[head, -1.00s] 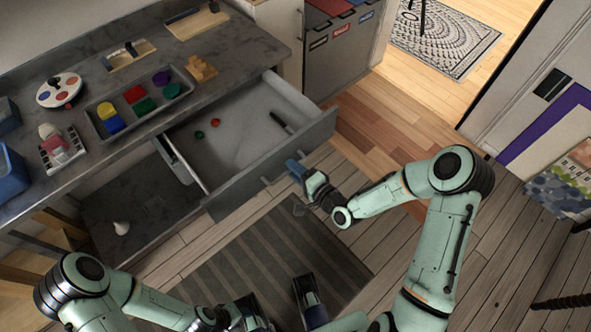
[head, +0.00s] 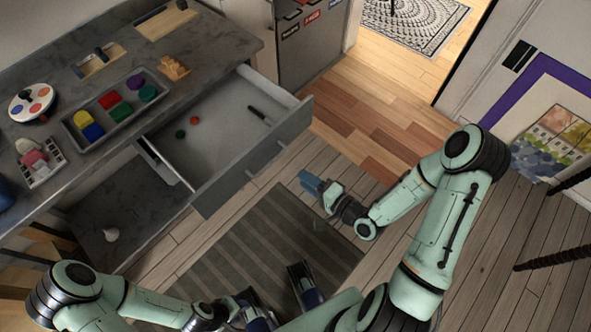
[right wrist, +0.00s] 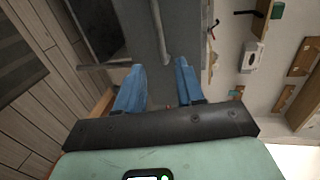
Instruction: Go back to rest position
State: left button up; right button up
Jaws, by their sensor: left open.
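My right gripper (head: 314,186) is out over the floor, in front of the open drawer (head: 252,165) and apart from it. In the right wrist view its two blue fingers (right wrist: 160,88) stand apart with nothing between them. The drawer holds small red and green pieces (head: 187,127) and a dark slim object (head: 257,112).
The counter (head: 205,58) carries a tray of coloured blocks (head: 68,128), a round paint palette (head: 32,103) and a wooden piece (head: 174,67). A striped mat (head: 240,245) lies on the floor. The wooden floor (head: 380,125) at right is open.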

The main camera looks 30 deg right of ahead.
jog(key=shift+s+d+r+p, duration=0.2)
jog(key=shift+s+p, duration=0.1)
jog(key=shift+s, duration=0.3)
jog(key=s+a+f+n+g+p, duration=0.4)
jog(key=a+f+g+p, duration=0.15)
jog(key=f+g, duration=0.2)
jog(key=s+a+f+n+g+h+p, duration=0.1)
jog(key=s+a+f+n+g+p, duration=0.1)
jog(key=s, duration=0.4)
jog(key=s+a+f+n+g+p, duration=0.2)
jog(key=s+n+g, duration=0.2)
jog(key=s+g, duration=0.2)
jog(key=shift+s+h, duration=0.4)
jog(key=shift+s, duration=0.15)
